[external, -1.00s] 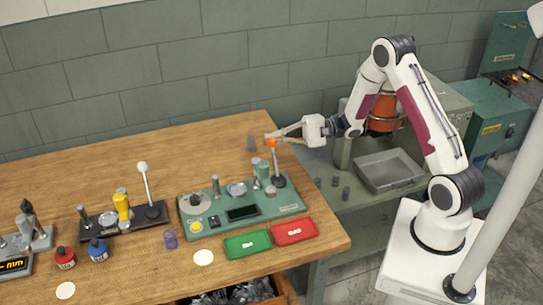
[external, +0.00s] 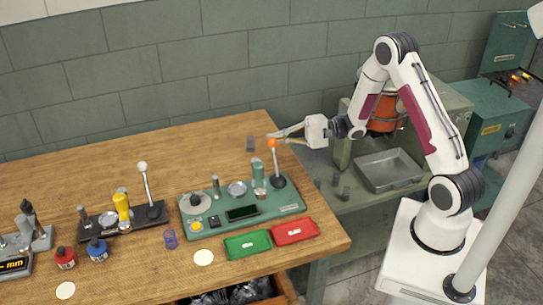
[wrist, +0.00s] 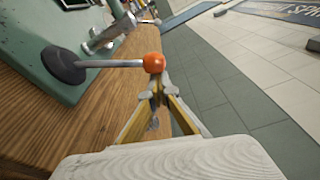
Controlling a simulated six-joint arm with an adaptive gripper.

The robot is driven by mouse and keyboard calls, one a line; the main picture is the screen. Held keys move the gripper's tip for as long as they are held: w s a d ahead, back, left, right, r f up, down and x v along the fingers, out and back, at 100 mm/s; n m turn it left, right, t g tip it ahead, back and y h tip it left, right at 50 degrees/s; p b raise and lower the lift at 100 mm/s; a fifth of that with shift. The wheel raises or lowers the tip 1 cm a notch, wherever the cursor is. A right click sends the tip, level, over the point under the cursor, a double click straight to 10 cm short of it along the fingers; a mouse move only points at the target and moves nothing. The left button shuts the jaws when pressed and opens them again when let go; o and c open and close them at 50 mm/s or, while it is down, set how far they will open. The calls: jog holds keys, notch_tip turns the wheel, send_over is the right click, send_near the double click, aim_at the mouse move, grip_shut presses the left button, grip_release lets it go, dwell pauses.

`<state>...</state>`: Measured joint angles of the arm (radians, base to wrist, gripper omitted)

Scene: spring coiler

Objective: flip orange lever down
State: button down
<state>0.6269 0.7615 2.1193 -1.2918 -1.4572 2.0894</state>
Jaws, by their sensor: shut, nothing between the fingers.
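The orange lever knob (external: 272,143) tops a thin metal rod on a dark round base (external: 278,181), at the right end of the green coiler panel (external: 243,211). The lever stands nearly upright, leaning slightly left in the external view. My gripper (external: 269,135) comes in from the right, with its tips level with the knob and very close to it. In the wrist view the orange knob (wrist: 154,62) sits just beyond the fingertips of my gripper (wrist: 156,88). The fingers meet at the tips and hold nothing. I cannot tell whether they touch the knob.
A similar dark unit with a white-knobbed lever (external: 142,166) stands to the left. A green tray (external: 247,243) and a red tray (external: 294,231) lie in front of the panel. A grey bin (external: 388,170) is right of the table (external: 100,177). Bare wood lies behind the panel.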

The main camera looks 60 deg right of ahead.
aim_at(274, 139)
jog(key=shift+s+a+r+n, duration=1)
jog(key=shift+s+a+n, duration=0.25)
jog(key=shift+n, duration=0.25)
jog(key=s+a+n+t+y, duration=0.1)
jog(key=s+a+n, duration=0.6)
jog(key=shift+a+f, duration=0.1)
jog(key=shift+f, duration=0.1)
jog(key=shift+r, duration=0.1)
